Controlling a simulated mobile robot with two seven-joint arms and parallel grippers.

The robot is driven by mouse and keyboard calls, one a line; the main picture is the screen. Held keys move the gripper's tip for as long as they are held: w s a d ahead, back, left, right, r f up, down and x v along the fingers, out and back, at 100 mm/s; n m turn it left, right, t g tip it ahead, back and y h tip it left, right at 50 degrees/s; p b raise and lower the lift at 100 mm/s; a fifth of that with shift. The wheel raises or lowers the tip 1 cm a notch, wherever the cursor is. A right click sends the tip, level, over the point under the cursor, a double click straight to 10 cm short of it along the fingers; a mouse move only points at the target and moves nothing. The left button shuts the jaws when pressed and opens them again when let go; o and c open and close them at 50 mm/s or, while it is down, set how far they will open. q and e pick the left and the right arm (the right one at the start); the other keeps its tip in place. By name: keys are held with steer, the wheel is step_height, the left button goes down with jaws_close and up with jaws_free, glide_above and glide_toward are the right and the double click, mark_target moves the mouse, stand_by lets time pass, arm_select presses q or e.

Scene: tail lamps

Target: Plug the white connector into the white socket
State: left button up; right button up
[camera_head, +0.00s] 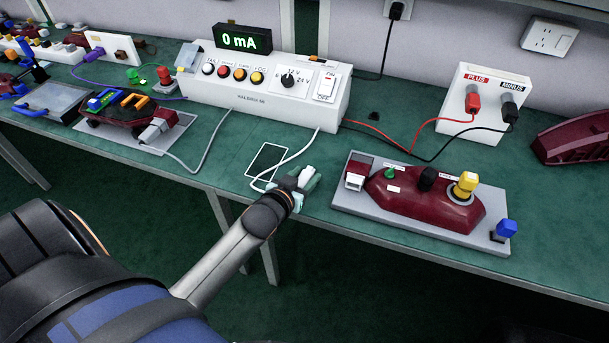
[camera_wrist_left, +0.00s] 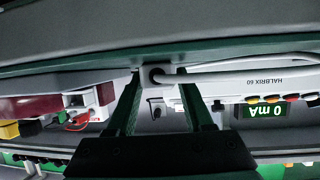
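The white connector (camera_head: 308,170) sits between the fingers of my left gripper (camera_head: 299,181), near the table's front edge. In the left wrist view, the white connector (camera_wrist_left: 154,77) is between the tips of the green fingers (camera_wrist_left: 160,88), which appear shut on it. Its white cable (camera_head: 301,152) loops back to the tester box. The white socket (camera_head: 354,182) is at the left end of the lamp board (camera_head: 400,208), to the right of the connector and apart from it. A white opening, probably this socket (camera_wrist_left: 75,100), shows at left in the wrist view. My right gripper is not in view.
The white tester box (camera_head: 262,100) with a 0 mA display (camera_head: 243,39) stands behind. A white PLUS/MINUS supply (camera_head: 480,103) stands at right with red and black leads. A dark outlined pad (camera_head: 268,160) lies behind my gripper. Another lamp board (camera_head: 135,118) is at left.

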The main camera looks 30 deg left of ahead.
arm_select(q)
steer(key=shift+o, duration=1.1)
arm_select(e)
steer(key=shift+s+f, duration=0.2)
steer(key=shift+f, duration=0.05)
